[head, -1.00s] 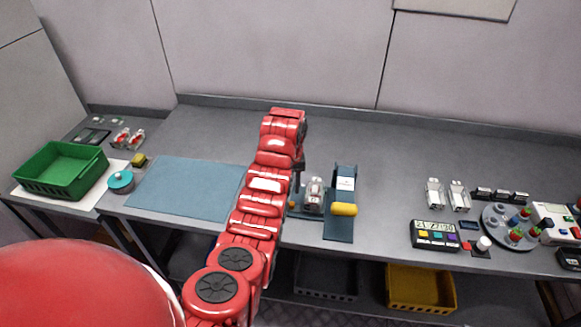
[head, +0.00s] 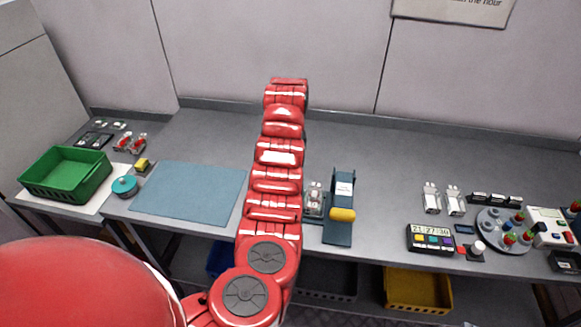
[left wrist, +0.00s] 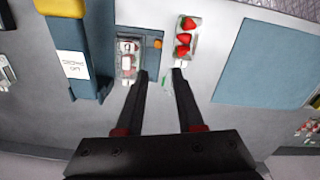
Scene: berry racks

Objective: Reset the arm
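My left arm (head: 277,158) reaches up over the counter in the head view and hides its own gripper there. In the left wrist view my left gripper (left wrist: 160,74) is open, with nothing between its fingers. A small tray of red strawberries (left wrist: 184,40) lies just beyond the right fingertip, on the grey counter. A clear box (left wrist: 129,55) sits on a small blue base beyond the left fingertip; it also shows in the head view (head: 314,198), right of my arm. In the head view my arm hides the strawberry tray. My right gripper is not in view.
A blue stand with a yellow handle (head: 342,215) is right of the arm; a blue mat (head: 190,192) is left. A green basket (head: 66,174) stands far left. A clock (head: 431,238) and round turntable (head: 505,231) are at right. The counter behind is clear.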

